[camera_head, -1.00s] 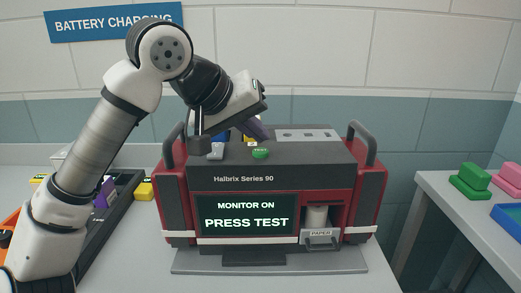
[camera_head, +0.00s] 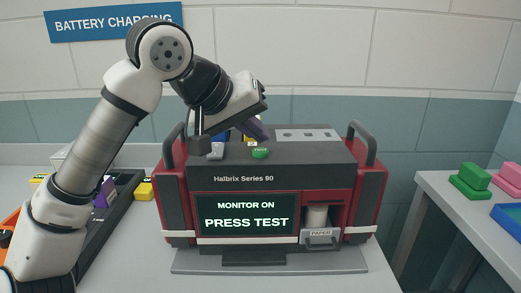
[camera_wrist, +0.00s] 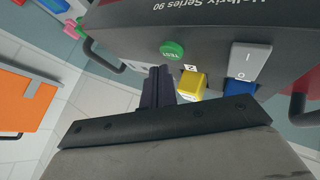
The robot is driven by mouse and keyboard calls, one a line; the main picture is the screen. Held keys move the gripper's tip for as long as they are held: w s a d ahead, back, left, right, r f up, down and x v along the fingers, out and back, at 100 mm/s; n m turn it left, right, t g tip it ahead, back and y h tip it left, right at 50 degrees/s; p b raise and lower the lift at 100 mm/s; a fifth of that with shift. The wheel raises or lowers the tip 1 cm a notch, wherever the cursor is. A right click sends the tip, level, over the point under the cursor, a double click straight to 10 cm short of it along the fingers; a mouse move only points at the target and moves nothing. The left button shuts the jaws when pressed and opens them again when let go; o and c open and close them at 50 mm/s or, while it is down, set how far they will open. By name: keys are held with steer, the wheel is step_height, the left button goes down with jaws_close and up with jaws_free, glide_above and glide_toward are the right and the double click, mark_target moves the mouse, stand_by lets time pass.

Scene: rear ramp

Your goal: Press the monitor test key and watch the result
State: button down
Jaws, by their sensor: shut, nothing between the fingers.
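The monitor (camera_head: 290,178), marked Halbrix Series 90, stands on the table, dark with red sides. Its screen (camera_head: 246,205) reads "MONITOR ON" and "PRESS TEST". The green round test key (camera_head: 261,153) is on its top near the front edge; it also shows in the wrist view (camera_wrist: 172,50), marked TEST. My gripper (camera_head: 264,136) is shut and empty, with its fingertips above and behind the key in the head view. In the wrist view the shut fingers (camera_wrist: 158,72) lie just below the key in the picture. Whether they touch anything there is unclear.
A grey rocker switch (camera_wrist: 249,62), a yellow block (camera_wrist: 192,86) and a blue block (camera_wrist: 240,88) are beside the fingers. Handles (camera_head: 366,140) rise at the monitor's sides. A paper drawer (camera_head: 320,238) is at its front right. A side table (camera_head: 445,190) holds green and pink blocks.

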mark_target(255, 153)
steer(key=shift+f+b, duration=0.3)
steer(key=shift+f, duration=0.1)
steer(key=shift+f+b, duration=0.35)
steer(key=shift+f, duration=0.05)
stand_by(0.4)
stand_by(0.4)
steer(key=shift+r+p, duration=0.65)
steer(key=shift+r, duration=0.2)
step_height(255, 153, up, 5)
steer(key=p, duration=0.4)
stand_by(0.5)
